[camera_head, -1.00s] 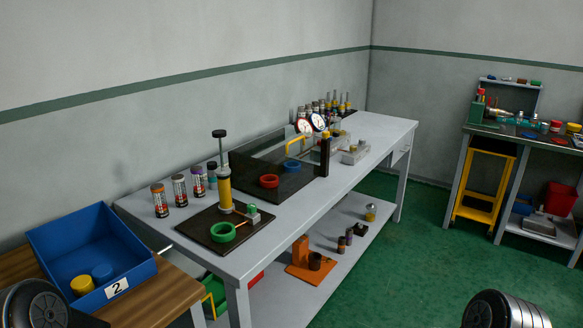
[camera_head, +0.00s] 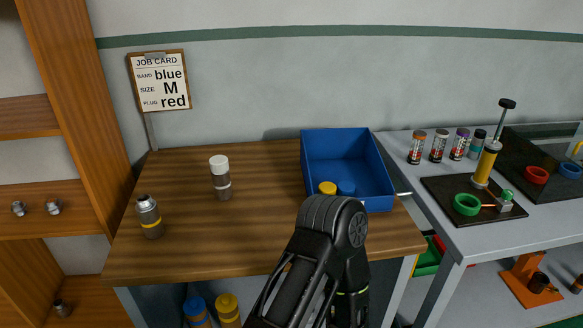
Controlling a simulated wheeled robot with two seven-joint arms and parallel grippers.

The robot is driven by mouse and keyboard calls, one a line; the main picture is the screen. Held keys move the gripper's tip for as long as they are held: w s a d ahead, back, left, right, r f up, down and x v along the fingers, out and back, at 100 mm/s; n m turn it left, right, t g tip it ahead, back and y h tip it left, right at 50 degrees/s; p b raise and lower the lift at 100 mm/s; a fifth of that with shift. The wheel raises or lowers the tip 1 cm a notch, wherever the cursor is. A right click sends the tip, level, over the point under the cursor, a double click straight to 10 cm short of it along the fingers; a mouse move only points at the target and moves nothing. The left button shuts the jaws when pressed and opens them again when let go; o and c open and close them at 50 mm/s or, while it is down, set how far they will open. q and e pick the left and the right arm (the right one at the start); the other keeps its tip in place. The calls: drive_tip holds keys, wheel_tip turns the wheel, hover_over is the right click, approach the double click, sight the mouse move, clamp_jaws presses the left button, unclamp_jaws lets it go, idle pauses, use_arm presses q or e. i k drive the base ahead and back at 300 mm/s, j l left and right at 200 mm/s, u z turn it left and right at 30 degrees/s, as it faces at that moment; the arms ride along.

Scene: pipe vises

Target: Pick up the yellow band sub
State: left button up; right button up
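A grey metal sub with a yellow band (camera_head: 151,222) and a dark top stands upright on the left part of the wooden bench (camera_head: 255,235). A second grey sub (camera_head: 221,185) with a white cap stands behind it to the right; no yellow band shows on it. A black arm of mine rises from the bottom centre and bends near the blue bin, well to the right of the yellow band sub. Neither gripper's fingers show in this view.
The blue bin (camera_head: 338,150) with a yellow and a blue plug stands at the bench's right. A job card (camera_head: 160,83) reads blue, M, red. A wooden shelf unit (camera_head: 62,120) stands left. A grey table (camera_head: 480,240) holds tools at right. The bench's middle is clear.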

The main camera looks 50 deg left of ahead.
sight(148, 213)
drive_tip(key=u, duration=2.55)
